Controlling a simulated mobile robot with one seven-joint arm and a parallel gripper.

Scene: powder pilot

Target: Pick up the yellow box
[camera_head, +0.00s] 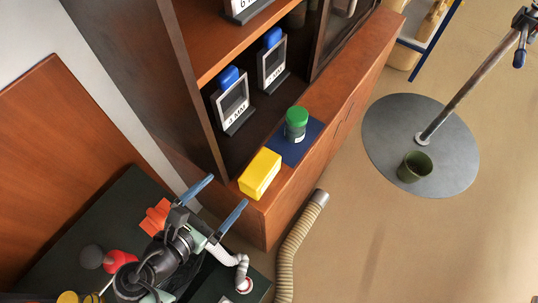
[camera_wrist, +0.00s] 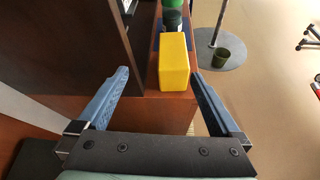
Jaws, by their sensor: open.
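The yellow box (camera_head: 261,173) sits on the near end of the brown cabinet's ledge (camera_head: 333,112) in the head view. My gripper (camera_head: 221,195) is open and empty, with its blue fingers spread apart, just short of the box. In the wrist view the yellow box (camera_wrist: 173,62) stands ahead of my gripper (camera_wrist: 160,78), right of the middle and closer to the right finger. I cannot tell whether the right finger touches it. Its near face and top show fully.
A green-lidded jar (camera_head: 296,123) stands on a blue mat (camera_head: 288,151) just behind the box. Framed displays (camera_head: 232,101) stand on the shelf. A dark cabinet side panel (camera_wrist: 75,45) rises left of the box. A hose (camera_head: 296,245) and a stand base (camera_head: 420,140) are on the floor.

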